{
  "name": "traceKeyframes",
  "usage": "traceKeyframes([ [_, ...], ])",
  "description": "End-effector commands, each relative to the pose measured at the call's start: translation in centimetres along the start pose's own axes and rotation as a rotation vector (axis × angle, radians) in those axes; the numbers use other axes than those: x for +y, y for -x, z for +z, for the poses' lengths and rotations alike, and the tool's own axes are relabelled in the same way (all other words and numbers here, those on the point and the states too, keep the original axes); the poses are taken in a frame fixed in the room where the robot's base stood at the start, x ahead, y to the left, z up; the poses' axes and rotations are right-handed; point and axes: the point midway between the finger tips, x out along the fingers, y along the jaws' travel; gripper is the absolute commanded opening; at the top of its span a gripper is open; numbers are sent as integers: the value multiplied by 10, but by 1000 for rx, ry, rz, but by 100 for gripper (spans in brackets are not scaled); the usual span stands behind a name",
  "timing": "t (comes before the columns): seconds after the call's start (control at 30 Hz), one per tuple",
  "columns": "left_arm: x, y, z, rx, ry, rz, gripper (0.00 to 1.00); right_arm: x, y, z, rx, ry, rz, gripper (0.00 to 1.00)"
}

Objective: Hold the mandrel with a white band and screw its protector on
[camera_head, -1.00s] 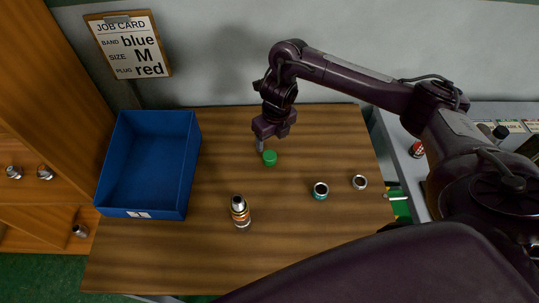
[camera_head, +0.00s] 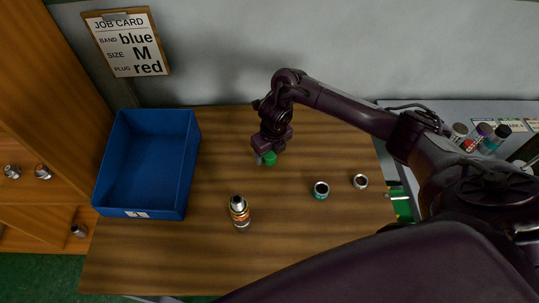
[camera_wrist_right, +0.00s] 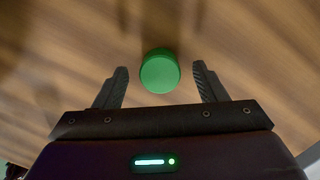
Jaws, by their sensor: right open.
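A green round cap (camera_head: 269,159) sits on the wooden table below my right gripper (camera_head: 263,157). In the right wrist view, the green cap (camera_wrist_right: 160,72) lies between the two spread fingers, with a gap on each side. The right gripper is open and empty. A silver and dark metal piece with an orange band (camera_head: 240,211) stands at the table's front middle; I cannot make out a white band on it. A ring-shaped piece with a teal side (camera_head: 321,190) and a plain metal ring piece (camera_head: 360,181) stand to the right. My left gripper is not in view.
A blue open bin (camera_head: 148,165) stands at the table's left. A job card (camera_head: 128,43) on the wall reads band blue, size M, plug red. Small metal pieces lie on the left shelf (camera_head: 30,190). Several cans (camera_head: 480,136) stand on the right side counter. The table's front is clear.

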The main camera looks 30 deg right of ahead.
Motion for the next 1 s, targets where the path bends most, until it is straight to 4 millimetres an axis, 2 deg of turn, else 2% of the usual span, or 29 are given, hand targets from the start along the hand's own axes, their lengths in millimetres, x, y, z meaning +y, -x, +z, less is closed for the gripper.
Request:
traceKeyframes([
  [0.37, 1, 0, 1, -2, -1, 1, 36, 0, -2, 0, -1, 1, 0, 65],
  [0.73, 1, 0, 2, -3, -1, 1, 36, 0, -2, 0, -1, 0, 0, 18],
  [1.0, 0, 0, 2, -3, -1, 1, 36, 0, -1, 0, -1, 0, 0, 17],
])
